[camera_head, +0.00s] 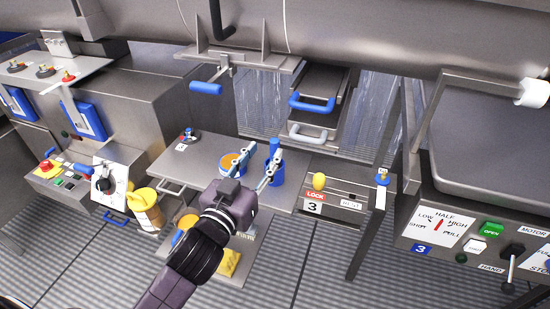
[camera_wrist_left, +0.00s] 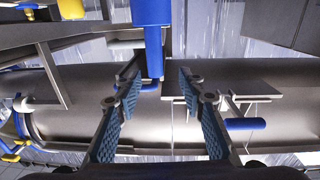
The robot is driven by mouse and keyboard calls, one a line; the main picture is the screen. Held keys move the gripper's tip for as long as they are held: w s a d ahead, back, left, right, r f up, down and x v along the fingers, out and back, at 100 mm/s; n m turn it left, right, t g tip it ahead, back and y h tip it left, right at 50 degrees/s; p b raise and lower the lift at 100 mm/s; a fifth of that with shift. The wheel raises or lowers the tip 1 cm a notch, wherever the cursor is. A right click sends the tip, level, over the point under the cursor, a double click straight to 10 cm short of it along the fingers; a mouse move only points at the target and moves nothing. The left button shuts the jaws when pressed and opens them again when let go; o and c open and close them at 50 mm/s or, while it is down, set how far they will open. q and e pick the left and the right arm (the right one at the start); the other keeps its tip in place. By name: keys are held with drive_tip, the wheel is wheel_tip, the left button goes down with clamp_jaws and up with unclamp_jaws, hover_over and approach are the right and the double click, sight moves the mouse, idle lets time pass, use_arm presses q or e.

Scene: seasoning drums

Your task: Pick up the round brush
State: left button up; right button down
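My left gripper (camera_head: 263,152) is open and empty over the steel table (camera_head: 203,160). An upright blue thing (camera_head: 274,146) with a slim top and a wider lower part stands by its right fingertip; it looks like the round brush, but no bristles show. In the left wrist view, the open fingers (camera_wrist_left: 157,84) stand either side of a gap. My right gripper is not in view.
A blue pot with orange contents (camera_head: 231,164) stands on the table beside the gripper. A small black, red and blue item (camera_head: 189,136) lies at the back. A valve with a blue handle (camera_head: 206,88) juts out behind.

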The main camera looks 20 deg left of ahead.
sight(272, 147)
use_arm(q)
drive_tip(key=w, duration=0.2)
drive_tip(key=w+d+p, duration=0.1)
drive_tip(key=w, duration=0.2)
drive_tip(key=shift+w+d+f, duration=0.1)
drive_tip(key=shift+w+f, duration=0.05)
drive_tip(key=shift+w, duration=0.1)
drive_tip(key=shift+c, duration=0.7)
clamp_jaws()
